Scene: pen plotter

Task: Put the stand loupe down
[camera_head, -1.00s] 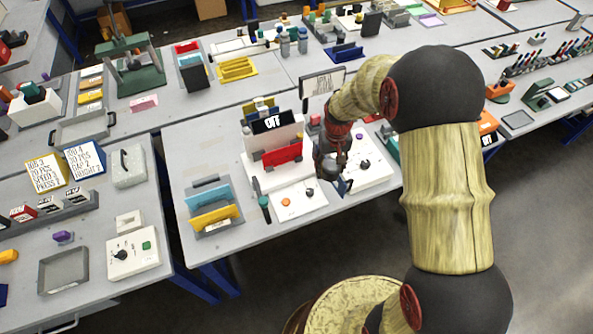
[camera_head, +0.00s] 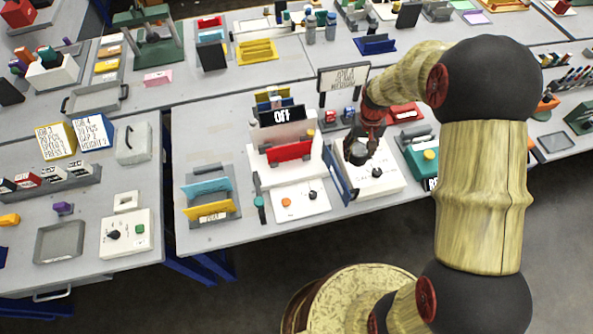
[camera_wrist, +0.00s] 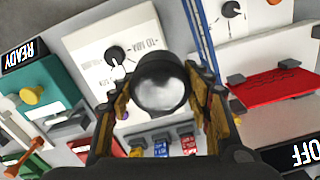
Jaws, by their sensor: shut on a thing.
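The stand loupe (camera_wrist: 160,85) is a short dark cylinder with a round, glassy lens face, seen in the wrist view. My gripper (camera_wrist: 165,100) is shut on it, one finger on each side. In the head view the loupe (camera_head: 357,151) hangs below my gripper (camera_head: 366,138), over the back part of a white control box (camera_head: 385,180) with a dark knob. It looks raised above the box, but the exact gap cannot be told. The wrist view shows this box and its printed scale beyond the loupe.
A blue upright plate (camera_head: 338,180) stands just left of the box. A white machine with an Off display (camera_head: 282,117) and red part is farther left. A teal device (camera_head: 425,158) stands right. A sign board (camera_head: 343,78) stands behind. Bare table shows at the front (camera_head: 240,236).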

